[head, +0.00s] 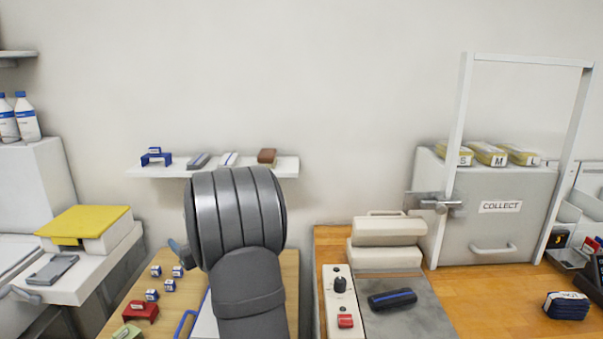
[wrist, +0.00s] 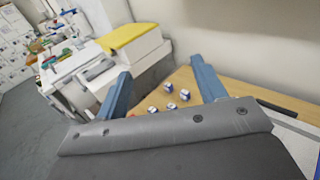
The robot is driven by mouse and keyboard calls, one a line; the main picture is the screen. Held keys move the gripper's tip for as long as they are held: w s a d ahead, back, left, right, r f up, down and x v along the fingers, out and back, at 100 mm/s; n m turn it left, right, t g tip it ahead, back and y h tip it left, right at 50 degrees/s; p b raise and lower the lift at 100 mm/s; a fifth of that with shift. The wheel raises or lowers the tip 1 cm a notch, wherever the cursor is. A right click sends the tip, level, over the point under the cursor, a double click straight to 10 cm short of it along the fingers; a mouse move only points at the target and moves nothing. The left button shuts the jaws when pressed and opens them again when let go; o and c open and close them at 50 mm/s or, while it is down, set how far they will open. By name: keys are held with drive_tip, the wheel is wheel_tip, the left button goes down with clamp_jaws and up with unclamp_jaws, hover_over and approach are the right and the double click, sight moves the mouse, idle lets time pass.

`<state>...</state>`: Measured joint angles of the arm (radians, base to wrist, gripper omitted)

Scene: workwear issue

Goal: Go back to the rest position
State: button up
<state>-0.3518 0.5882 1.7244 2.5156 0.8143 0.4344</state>
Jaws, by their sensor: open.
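In the wrist view my gripper (wrist: 160,90) has its two blue-grey fingers spread wide apart, with nothing between them close up. It is open, and beyond the fingers lies the wooden table with several small white-and-blue blocks (wrist: 170,88). In the head view my arm rises from the bottom centre and hides part of the left wooden table (head: 290,290). Only a blue-grey bit of my gripper shows at the arm's left edge there, above and beside the small blocks (head: 152,295).
A yellow-topped box (head: 90,222) stands on a white unit at left. A wall shelf (head: 285,166) holds small items behind my arm. To the right are a heat press (head: 388,245), a control box (head: 338,300), a dark folded item (head: 392,299) and a grey COLLECT cabinet (head: 490,225).

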drive_tip(key=w+d+r+m+t+h, duration=0.2)
drive_tip(key=d+r, duration=0.5)
drive_tip(key=d, duration=0.5)
drive_tip(key=shift+r+m+t+h, duration=0.3)
drive_tip(key=shift+r+h, duration=0.05)
drive_tip(key=shift+h, duration=0.15)
idle(1.2)
